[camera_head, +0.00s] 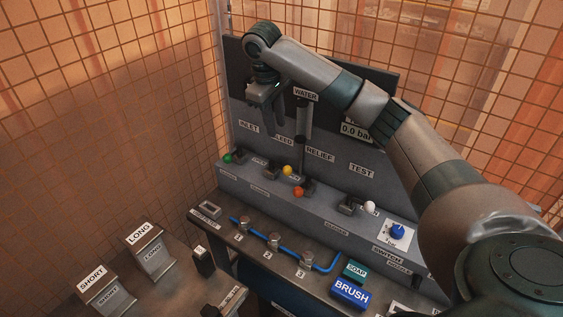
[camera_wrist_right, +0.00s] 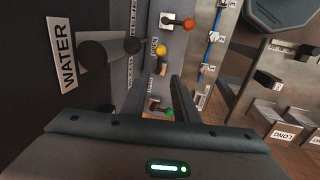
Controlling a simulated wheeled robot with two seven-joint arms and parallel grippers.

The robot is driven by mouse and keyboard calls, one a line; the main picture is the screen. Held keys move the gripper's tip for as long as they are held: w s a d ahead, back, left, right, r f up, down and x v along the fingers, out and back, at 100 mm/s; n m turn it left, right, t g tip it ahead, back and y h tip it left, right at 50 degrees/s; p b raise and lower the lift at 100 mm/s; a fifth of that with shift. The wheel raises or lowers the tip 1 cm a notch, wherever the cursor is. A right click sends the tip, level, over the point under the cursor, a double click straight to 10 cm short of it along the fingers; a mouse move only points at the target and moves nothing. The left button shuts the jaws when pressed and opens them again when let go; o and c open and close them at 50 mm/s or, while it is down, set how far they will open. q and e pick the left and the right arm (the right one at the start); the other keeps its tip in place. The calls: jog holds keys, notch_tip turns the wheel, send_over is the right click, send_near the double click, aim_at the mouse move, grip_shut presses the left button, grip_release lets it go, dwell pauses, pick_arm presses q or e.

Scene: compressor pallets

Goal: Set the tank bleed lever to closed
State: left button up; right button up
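The bleed lever (camera_head: 287,170) has a yellow knob and sits on the grey panel ledge below a partly hidden label that reads "LEED". Its yellow knob also shows in the right wrist view (camera_wrist_right: 160,50), beyond my fingertips. My right gripper (camera_head: 272,112) is raised in front of the upper panel, above the lever row and apart from it. In the right wrist view its two fingers (camera_wrist_right: 158,82) stand apart with nothing held between them. The lever's position markings are too small to read. My left gripper is not in view.
Beside it are the green-knobbed inlet lever (camera_head: 228,157), orange-knobbed relief lever (camera_head: 298,191) and white-knobbed test lever (camera_head: 369,207). A grey post under the WATER label (camera_head: 306,94) stands close to my right gripper. A blue knob (camera_head: 397,231) is at right. Mesh walls enclose the place.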

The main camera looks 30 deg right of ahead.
jog(key=d+f+p, duration=0.1)
jog(key=f+p, duration=0.1)
jog(key=f, duration=0.3)
jog(key=w+d+f+p, duration=0.1)
jog(key=f+p, duration=0.1)
jog(key=f, duration=0.3)
jog(key=f+p, duration=0.1)
jog(key=f, duration=0.4)
jog(key=shift+w+d+f+p, duration=0.2)
jog(key=shift+d+f+p, duration=0.15)
jog(key=shift+d+p, duration=0.05)
jog(key=shift+d+f, duration=0.15)
jog(key=shift+f, duration=0.65)
jog(key=shift+w, duration=0.1)
grip_shut()
